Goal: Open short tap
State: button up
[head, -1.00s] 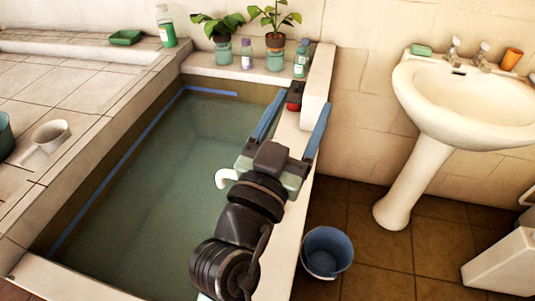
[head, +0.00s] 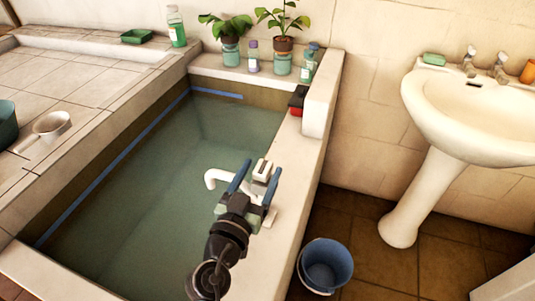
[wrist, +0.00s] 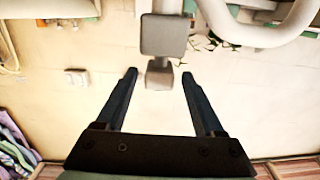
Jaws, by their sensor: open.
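A white tap with a curved spout (head: 213,176) stands on the tub's right wall, its spout hanging over the water. Its pale block-shaped top (head: 262,168) shows between the blue fingers of my gripper (head: 259,169). In the wrist view, a grey block-ended part (wrist: 163,34) with a smaller knob (wrist: 159,79) lies ahead, the knob in line with the gap between my fingertips (wrist: 159,74). The white curved spout (wrist: 275,32) shows at the upper right. My gripper is open and empty; I cannot tell whether a finger touches the tap. My arm hides the tap's base.
The water-filled tub has a pale right wall (head: 318,150) with a red and black object (head: 297,101). Plants and bottles line the back ledge (head: 265,77). A blue bucket (head: 326,265) and a pedestal washbasin (head: 470,115) with two taps stand to the right.

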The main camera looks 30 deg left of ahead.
aim_at(267, 161)
jog(key=shift+x, duration=2.4)
jog(key=shift+d, duration=0.1)
grip_shut()
